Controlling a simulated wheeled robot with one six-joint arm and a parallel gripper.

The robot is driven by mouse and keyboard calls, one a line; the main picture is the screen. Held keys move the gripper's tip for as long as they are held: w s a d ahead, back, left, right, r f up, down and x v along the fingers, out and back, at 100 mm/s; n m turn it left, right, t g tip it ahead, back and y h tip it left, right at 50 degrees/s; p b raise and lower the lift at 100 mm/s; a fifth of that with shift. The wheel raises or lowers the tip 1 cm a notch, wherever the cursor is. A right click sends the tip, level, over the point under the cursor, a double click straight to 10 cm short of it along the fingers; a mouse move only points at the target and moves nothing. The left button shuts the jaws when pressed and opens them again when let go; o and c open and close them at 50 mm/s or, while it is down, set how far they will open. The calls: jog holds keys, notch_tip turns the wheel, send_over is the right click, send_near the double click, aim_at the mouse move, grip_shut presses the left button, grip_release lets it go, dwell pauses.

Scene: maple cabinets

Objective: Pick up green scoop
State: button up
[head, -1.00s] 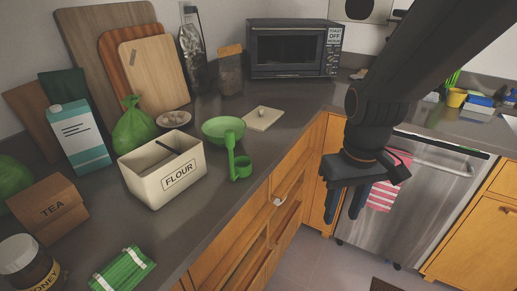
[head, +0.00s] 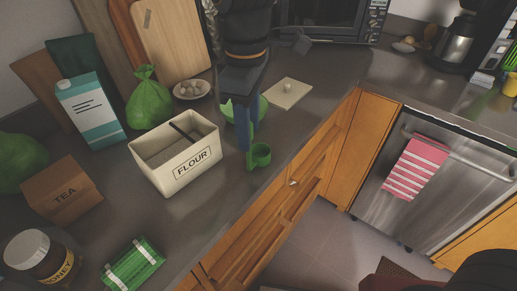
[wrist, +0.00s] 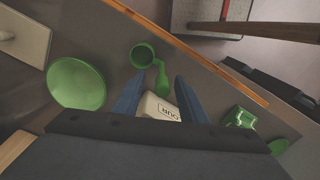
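The green scoop (head: 260,155) lies on the grey counter near its front edge, right of the flour bin (head: 186,168). My gripper (head: 243,148) points down over the handle. In the wrist view my gripper (wrist: 160,77) is open, its two blue fingers apart. The scoop (wrist: 144,57) also shows there, with its handle running between the fingers in the picture. I cannot tell whether the fingers touch it.
A green bowl (wrist: 76,83) sits close to the scoop. A small board (head: 288,93) lies behind it. A green bag (head: 147,104), a carton (head: 90,112), a tea box (head: 62,191) and a honey jar (head: 43,257) stand at the left. A drawer front (head: 270,215) is below the counter edge.

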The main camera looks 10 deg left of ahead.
jog(key=p, duration=0.1)
send_over(251, 167)
jog(key=shift+w+f, duration=0.15)
jog(key=shift+f, duration=2.6)
grip_shut()
